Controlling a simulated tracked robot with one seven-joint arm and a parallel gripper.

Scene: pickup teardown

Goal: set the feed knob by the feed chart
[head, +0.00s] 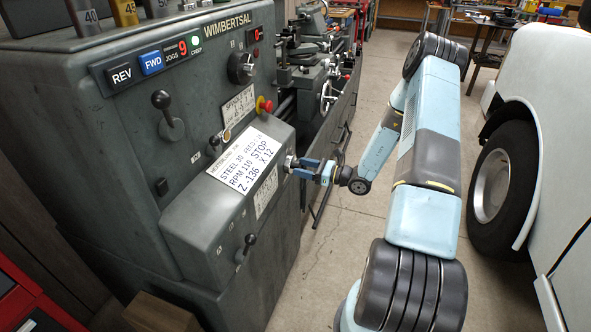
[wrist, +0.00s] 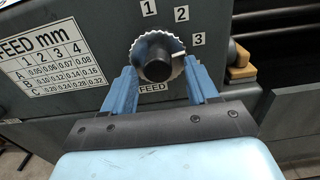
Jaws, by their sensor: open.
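The feed knob (wrist: 157,66) is a dark round hub with a pale toothed rim on the machine's grey face. Labels 1, 2 and 3 stand around its upper right, with FEED below; a light mark on its right side points roughly between 2 and 3. The feed chart (wrist: 57,62) at left has columns 1 to 4 and rows A, B, C. My gripper (wrist: 161,78) is open, its blue fingers on either side of the knob; I cannot tell whether they touch it. In the head view my gripper (head: 308,168) is at the knob (head: 289,162).
A white job card (head: 243,163) lies on the sloped panel; its small print is hard to read. Levers (head: 168,115) and (head: 246,244) stick out from the lathe. A white vehicle (head: 550,90) stands at right. Clear floor (head: 335,270) lies between.

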